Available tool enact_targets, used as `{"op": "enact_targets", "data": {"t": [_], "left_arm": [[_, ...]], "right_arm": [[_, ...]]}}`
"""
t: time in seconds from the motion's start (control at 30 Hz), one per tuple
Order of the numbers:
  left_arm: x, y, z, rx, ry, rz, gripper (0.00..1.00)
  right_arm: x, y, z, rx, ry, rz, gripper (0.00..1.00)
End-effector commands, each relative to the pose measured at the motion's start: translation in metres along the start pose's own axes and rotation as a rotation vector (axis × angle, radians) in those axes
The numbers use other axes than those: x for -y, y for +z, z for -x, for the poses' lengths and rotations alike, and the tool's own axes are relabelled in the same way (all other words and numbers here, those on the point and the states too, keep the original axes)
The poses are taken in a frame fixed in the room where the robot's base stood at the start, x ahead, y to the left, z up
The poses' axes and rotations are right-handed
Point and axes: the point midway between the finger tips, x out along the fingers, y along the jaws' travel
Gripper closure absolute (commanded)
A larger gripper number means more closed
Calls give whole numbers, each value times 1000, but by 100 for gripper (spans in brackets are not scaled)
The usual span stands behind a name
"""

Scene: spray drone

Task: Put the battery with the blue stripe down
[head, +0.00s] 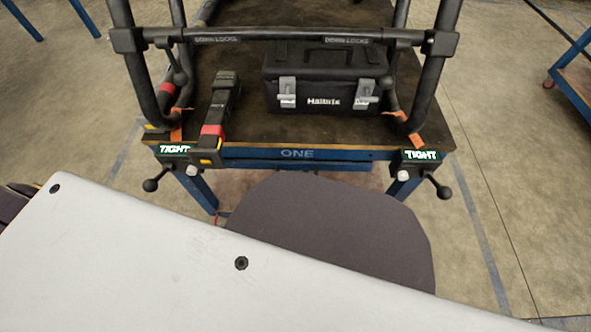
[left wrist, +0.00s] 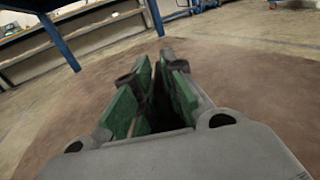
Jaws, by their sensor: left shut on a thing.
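My left gripper (left wrist: 158,62) shows in the left wrist view, with its green-padded fingers close together on a narrow dark thing that I cannot make out. No blue stripe shows in either view. Another thing with a red band (head: 170,88) sits behind the left frame leg, partly hidden. My grippers do not show in the head view.
The table (head: 250,128) carries a black toolbox (head: 322,78) and a tubular black frame (head: 447,45), whose crossbar spans the front. Clamps marked TIGHT (head: 421,156) hold both front corners. Little free tabletop shows between battery and toolbox. Concrete floor (head: 500,170) is open to the right.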

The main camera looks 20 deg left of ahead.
Motion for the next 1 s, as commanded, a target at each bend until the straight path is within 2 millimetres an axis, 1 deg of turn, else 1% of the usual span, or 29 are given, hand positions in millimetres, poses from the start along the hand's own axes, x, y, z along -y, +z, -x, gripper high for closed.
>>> {"op": "enact_targets", "data": {"t": [0.2,0.67,0.7,0.83,1.0], "left_arm": [[0,-4,-2,9,1,0,100],[0,-6,-2,8,1,-1,100],[0,-9,0,1,0,-1,84],[0,-9,0,1,0,-1,68],[0,-9,0,1,0,-1,66]], "right_arm": [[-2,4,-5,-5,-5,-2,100],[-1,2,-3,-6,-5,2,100],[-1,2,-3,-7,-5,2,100],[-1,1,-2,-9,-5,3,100],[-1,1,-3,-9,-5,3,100]]}}
